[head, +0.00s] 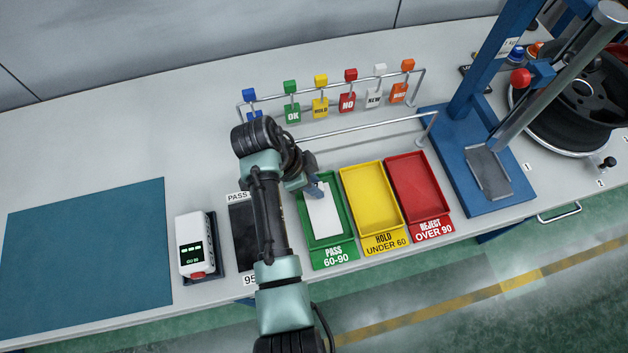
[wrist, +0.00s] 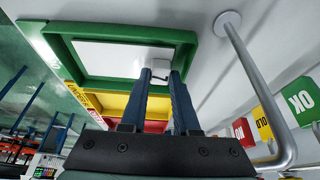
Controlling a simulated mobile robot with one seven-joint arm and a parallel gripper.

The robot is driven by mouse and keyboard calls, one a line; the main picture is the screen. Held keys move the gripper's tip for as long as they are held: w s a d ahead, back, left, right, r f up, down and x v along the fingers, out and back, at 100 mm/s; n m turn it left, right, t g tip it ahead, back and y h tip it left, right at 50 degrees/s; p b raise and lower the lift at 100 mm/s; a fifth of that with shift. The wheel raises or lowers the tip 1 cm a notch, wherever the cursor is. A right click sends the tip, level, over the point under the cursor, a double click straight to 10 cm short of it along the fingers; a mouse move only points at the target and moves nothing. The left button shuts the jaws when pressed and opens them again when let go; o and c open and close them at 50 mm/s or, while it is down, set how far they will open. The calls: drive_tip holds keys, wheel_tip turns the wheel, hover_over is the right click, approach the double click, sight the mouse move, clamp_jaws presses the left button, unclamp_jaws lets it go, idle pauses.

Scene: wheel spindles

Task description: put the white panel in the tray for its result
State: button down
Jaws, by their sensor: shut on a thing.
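The white panel (head: 323,220) is inside the outline of the green tray (head: 345,237), marked PASS 60-90. In the wrist view the panel (wrist: 110,58) lies within the tray's green rim (wrist: 115,32). I cannot tell whether it rests on the tray floor. My gripper (head: 317,188) is over the panel's far end. In the wrist view my gripper (wrist: 161,75) has its blue fingers close together at a small white block on the panel's edge, shut on it. The yellow tray (head: 371,197), HOLD UNDER 60, and red tray (head: 418,188), REJECT OVER 90, are empty.
A white meter (head: 194,245) with a lit display stands left of my arm, beside a dark plate (head: 242,235) partly hidden by it. A metal rail (head: 360,129) and coloured tags stand behind the trays. A blue press (head: 488,170) stands right. A teal mat (head: 85,255) lies left.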

drive_tip(key=shift+f, duration=0.15)
drive_tip(key=c, duration=0.9)
unclamp_jaws()
drive_tip(key=shift+p+v, duration=0.5)
drive_tip(key=shift+v, duration=5.7)
drive_tip(key=shift+w, duration=0.1)
